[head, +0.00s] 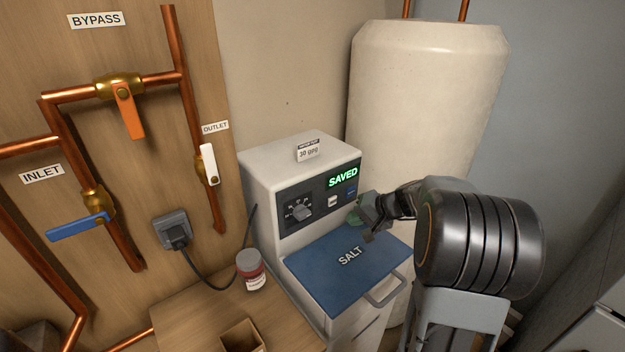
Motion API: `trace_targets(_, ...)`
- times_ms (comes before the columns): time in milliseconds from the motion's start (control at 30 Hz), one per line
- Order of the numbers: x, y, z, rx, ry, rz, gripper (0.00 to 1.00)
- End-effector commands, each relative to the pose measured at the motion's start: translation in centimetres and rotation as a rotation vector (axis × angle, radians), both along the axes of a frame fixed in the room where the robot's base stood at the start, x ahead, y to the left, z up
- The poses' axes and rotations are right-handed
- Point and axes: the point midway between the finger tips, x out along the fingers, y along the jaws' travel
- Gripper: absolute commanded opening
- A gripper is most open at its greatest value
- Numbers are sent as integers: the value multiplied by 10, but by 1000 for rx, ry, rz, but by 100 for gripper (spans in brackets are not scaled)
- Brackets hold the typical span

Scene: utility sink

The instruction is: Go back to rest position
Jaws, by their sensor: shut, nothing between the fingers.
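My gripper (364,217) is shut and empty, in front of the right part of the softener's front panel and above the blue salt lid. A small green part shows at its tip; I cannot tell whether it touches the panel. The white softener unit (262,180) has a dial (301,212), a white button (333,201), a blue button (351,192) and a display (343,177) reading "SAVED" in green. The salt lid (325,265) is closed, with a grey handle (386,290) at its front.
A tall cream tank (425,95) stands behind my arm. Copper pipes with an orange (127,111), a blue (78,226) and a white valve handle (208,164) run on the left wall.

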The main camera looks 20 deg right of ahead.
Motion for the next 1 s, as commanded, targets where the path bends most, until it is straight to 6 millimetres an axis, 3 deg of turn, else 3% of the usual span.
trace_targets(167, -2, -1, -3, 14, 41, -32, 0)
trace_targets(267, -25, -1, -27, -15, 171, -45, 0)
trace_targets(367, -61, 11, -33, -118, 289, -13, 0)
trace_targets(500, -116, 41, -21, -352, 380, 93, 0)
trace_targets(700, -171, 70, 5, -666, 328, 253, 0)
trace_targets(833, -189, 85, 22, -787, 241, 341, 0)
trace_targets(1000, -195, 103, 40, -827, 142, 393, 0)
